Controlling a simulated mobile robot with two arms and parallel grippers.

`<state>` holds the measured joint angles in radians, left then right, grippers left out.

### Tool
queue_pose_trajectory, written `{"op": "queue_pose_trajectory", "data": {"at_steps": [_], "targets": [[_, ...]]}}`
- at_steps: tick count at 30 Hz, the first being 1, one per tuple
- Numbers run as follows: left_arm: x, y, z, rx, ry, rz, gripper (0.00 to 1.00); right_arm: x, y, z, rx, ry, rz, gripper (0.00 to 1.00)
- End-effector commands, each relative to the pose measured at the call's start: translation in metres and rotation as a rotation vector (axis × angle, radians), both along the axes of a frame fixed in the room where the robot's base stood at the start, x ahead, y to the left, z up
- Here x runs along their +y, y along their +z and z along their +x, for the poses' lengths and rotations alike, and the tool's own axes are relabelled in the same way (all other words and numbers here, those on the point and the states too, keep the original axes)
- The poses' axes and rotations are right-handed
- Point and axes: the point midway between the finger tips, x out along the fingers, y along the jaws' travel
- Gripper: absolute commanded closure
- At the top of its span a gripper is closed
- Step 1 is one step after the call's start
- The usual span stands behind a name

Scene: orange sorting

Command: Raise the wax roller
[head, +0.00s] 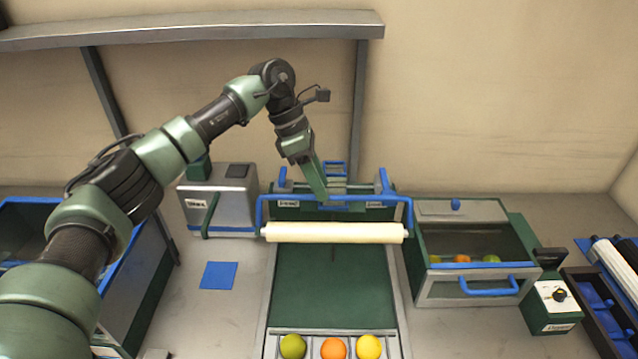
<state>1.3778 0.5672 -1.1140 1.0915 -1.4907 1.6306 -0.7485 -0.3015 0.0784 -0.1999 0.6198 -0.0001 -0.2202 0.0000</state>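The wax roller (333,233) is a cream cylinder held in a blue frame (258,212). It lies level across the dark green conveyor bed (333,290), at its far part. My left gripper (335,197) is at the middle of the blue frame's upper bar, behind the roller. Its fingers overlap the bar, and I cannot tell whether they are closed on it. My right gripper is not in view.
A green, an orange and a yellow fruit (369,347) sit on the rack at the near end. A grey box (218,200) stands left of the bed. A drawer unit (470,285) with fruit inside and a control box (553,305) stand right. A shelf (190,28) runs above.

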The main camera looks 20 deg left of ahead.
Motion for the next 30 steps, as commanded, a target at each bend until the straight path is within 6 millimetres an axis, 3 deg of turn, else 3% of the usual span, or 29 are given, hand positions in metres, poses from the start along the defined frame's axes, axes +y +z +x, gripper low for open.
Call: {"op": "queue_pose_trajectory", "data": {"at_steps": [25,30], "targets": [[0.0,-0.002,-0.001,0.004,-0.002,0.003,0.66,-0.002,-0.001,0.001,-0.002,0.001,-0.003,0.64],[0.007,0.011,0.001,0.0,0.0,0.002,0.66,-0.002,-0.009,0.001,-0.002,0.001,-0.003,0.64]]}}
